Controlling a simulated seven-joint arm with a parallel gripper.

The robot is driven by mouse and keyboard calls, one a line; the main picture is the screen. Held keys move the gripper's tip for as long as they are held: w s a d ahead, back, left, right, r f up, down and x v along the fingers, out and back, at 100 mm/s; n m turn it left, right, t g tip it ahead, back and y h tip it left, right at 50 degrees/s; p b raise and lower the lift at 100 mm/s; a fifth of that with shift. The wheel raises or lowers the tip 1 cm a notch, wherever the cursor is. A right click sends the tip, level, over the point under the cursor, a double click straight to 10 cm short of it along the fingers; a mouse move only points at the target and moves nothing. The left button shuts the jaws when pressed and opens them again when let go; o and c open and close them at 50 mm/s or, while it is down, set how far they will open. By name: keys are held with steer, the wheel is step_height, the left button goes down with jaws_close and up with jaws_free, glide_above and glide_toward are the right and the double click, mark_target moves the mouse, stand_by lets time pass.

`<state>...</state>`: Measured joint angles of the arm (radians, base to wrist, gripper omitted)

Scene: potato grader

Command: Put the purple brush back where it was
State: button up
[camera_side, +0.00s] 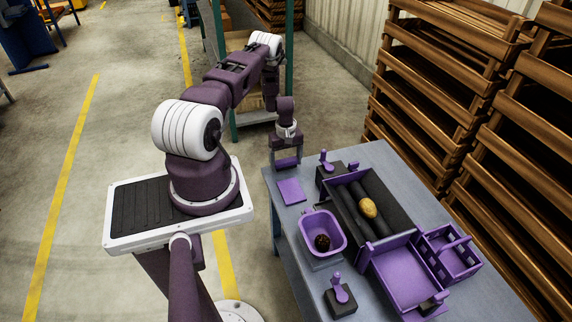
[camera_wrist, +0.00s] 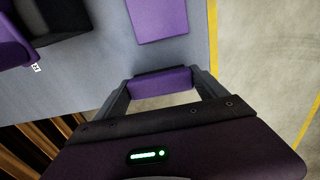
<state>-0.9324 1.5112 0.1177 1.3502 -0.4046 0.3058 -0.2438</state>
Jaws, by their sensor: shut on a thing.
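My gripper (camera_side: 286,155) is shut on a purple block-like thing, which I take to be the purple brush (camera_side: 288,162). The brush also shows between the two fingers of my gripper (camera_wrist: 162,88) in the wrist view, as a purple bar (camera_wrist: 160,80). It is held above the far left corner of the table, apart from the tabletop as far as I can tell. A flat purple pad (camera_side: 290,191) lies empty on the table just in front of it. The pad (camera_wrist: 158,18) is at the top of the wrist view. Any bristles are hidden.
Right of the pad stands a dark roller bed with a yellow potato (camera_side: 368,208). A purple bin (camera_side: 323,228) holds a dark potato (camera_side: 321,242). A purple tray (camera_side: 405,278), a purple basket (camera_side: 452,262) and purple levers (camera_side: 341,290) stand nearby. The grey table (camera_side: 283,232) ends close to the pad.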

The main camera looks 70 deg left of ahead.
steer(key=shift+f, duration=0.6)
steer(key=shift+f, duration=0.1)
steer(key=o, duration=1.4)
